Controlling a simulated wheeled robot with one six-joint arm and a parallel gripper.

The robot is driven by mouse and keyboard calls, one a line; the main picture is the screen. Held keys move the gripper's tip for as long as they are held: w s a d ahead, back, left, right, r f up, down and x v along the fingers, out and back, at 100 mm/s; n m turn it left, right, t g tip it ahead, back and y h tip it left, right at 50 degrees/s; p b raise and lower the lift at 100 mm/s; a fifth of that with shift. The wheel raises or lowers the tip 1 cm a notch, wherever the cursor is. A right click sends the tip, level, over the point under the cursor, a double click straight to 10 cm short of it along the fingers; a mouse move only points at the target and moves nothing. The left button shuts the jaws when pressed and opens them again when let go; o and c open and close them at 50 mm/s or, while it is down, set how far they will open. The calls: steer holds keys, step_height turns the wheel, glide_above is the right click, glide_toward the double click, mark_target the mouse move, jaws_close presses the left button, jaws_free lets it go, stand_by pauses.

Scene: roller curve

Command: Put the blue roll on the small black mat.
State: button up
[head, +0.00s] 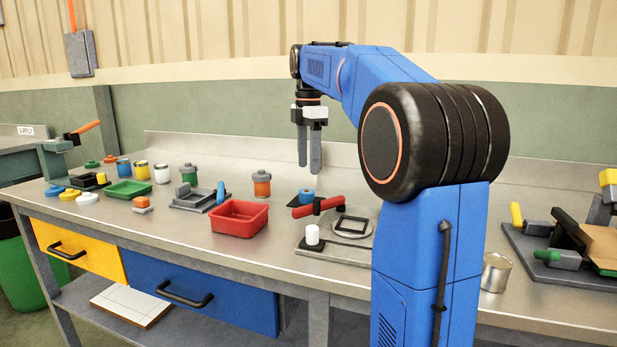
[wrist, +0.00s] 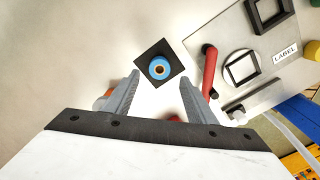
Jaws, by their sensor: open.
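The blue roll (head: 307,195) stands on the small black mat (head: 294,199), behind the red lever on the bench. In the wrist view the blue roll (wrist: 152,63) shows from above, with an orange ring and a dark centre. It lies within the diamond-shaped black mat (wrist: 142,59), whose corners stick out around it. My gripper (head: 309,169) points down above the roll. In the wrist view its two fingers (wrist: 160,82) are spread apart, with nothing between them, and the roll is just beyond their tips.
A red lever (head: 316,206) on a metal plate with a black square frame (head: 352,225) stands close to the mat. A red tray (head: 239,216) is to the left. A metal can (head: 496,272) is at the right. Bare bench lies behind the mat.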

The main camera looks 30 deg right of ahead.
steer(key=shift+r, duration=2.45)
